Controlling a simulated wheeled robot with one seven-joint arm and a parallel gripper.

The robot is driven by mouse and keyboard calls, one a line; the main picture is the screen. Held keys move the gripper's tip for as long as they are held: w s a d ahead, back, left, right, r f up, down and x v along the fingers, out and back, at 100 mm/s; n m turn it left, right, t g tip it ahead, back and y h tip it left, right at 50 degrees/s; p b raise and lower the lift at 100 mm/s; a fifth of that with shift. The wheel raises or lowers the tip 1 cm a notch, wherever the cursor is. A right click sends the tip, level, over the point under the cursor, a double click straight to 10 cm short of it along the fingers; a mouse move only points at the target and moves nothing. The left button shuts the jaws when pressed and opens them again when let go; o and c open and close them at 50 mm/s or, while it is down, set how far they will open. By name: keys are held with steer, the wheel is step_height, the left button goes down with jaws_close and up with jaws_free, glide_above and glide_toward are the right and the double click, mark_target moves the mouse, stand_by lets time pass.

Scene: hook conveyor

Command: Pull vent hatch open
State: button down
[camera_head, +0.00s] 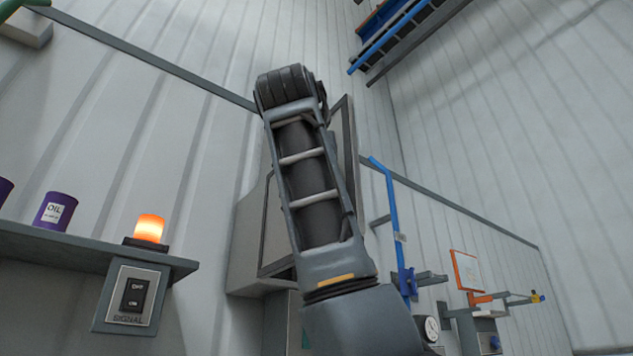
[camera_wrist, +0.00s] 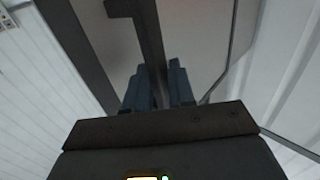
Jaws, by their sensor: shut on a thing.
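In the wrist view, my gripper (camera_wrist: 160,82) has its two blue-grey fingers on either side of a dark bar handle (camera_wrist: 151,38), shut on it. The handle runs up the picture in front of the vent hatch (camera_wrist: 200,35), a pale panel with dark edging. In the head view, a grey housing (camera_head: 248,235) with a dark frame stands on the wall behind my arm. Part of a dark-edged panel (camera_head: 347,140) shows to the right of my arm. My arm hides the gripper, the handle and much of the housing there. I cannot tell how far the hatch stands open.
A shelf (camera_head: 60,248) at left holds a purple oil can (camera_head: 57,211) and a lit orange lamp (camera_head: 149,228). A signal switch box (camera_head: 131,297) is below. Blue pipe (camera_head: 391,215) and brackets are right of the housing. A blue rail (camera_head: 400,35) is overhead.

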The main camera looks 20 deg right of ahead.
steer(key=shift+w+a+r, duration=0.1)
steer(key=shift+w, duration=0.1)
steer(key=c, duration=1.1)
jaws_free()
steer(key=shift+w, duration=0.15)
steer(key=shift+b+v, duration=1.25)
steer(key=shift+v, duration=2.7)
